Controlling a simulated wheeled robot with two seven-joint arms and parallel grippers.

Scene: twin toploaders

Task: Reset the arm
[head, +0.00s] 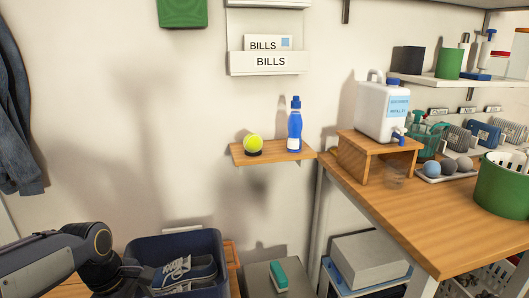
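Part of my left arm (45,262) comes in from the lower left, and its dark joint (90,238) bends down beside a dark blue bin (170,246). I cannot make out the fingers of my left gripper; the visible arm runs down to the bottom edge of the picture. My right arm and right gripper are not in the head view.
Grey sneakers (185,270) lie in the bin. A teal brush (279,276) lies on a grey surface. A small wall shelf (272,153) holds a tennis ball (253,144) and a blue bottle (294,130). A wooden counter (430,220) with a white jug (380,110) fills the right.

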